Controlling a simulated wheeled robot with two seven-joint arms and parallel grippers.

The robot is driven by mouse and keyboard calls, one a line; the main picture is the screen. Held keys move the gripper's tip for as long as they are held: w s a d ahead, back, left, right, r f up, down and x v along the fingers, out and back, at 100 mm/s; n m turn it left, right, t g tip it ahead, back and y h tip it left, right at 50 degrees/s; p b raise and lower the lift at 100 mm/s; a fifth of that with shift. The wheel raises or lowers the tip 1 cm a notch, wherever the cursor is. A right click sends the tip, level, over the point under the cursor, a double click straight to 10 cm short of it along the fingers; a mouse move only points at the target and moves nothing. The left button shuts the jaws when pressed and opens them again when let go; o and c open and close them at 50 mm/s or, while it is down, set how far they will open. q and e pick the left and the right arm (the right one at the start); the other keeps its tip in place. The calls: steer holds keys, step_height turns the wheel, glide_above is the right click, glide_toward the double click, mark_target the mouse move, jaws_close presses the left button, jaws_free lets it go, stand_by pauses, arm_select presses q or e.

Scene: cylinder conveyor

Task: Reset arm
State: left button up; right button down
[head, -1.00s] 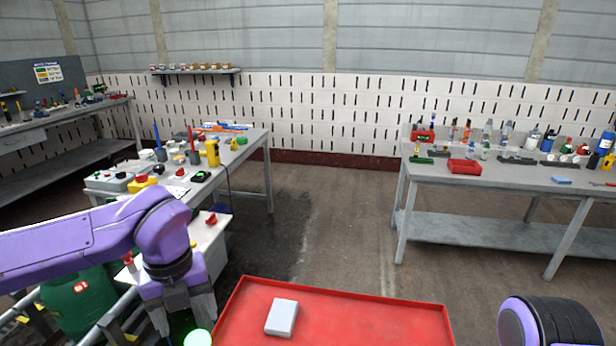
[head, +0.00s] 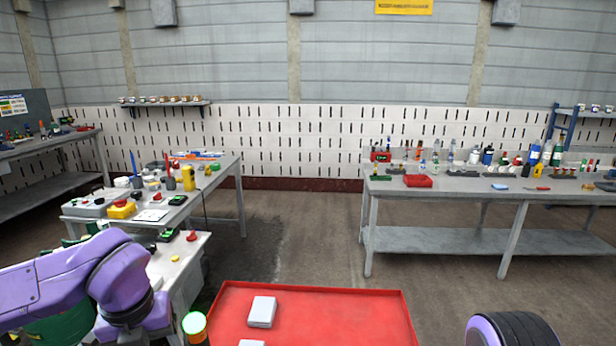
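My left arm comes in from the left, and my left gripper (head: 132,334) is cut off by the bottom edge, so its fingertips are hidden. A cylinder with a green rim and pale top (head: 195,324) stands just right of it, with a gap between them in the picture. Only a purple and black part of my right arm shows at the bottom right; my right gripper is out of view.
A red tray (head: 345,308) lies ahead, with a white box (head: 262,311) on it and another white box (head: 252,343) at the bottom edge. A cluttered workbench (head: 222,172) stands left, another (head: 440,186) right. Open floor (head: 300,235) lies between them.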

arm_select(q)
steer(key=w+f+m+t+y, duration=0.4)
steer(key=w+f+m+t, duration=0.15)
steer(key=f+m, duration=0.75)
step_height(320, 180, down, 8)
steer(key=s+m, duration=0.3)
steer(key=m, duration=0.4)
steer(key=s+a+f+m+g, duration=0.1)
steer(key=s+a+f+m, duration=0.1)
steer(key=s+f+m, duration=0.4)
steer(key=s+a+f+m+g, duration=0.2)
steer(key=s+f+m, duration=0.5)
steer(key=s, duration=0.8)
steer(key=shift+s+a+f+m+h, duration=0.25)
steer(key=shift+a+f+h, duration=0.2)
steer(key=shift+f, duration=0.5)
steer(key=shift+g, duration=0.25)
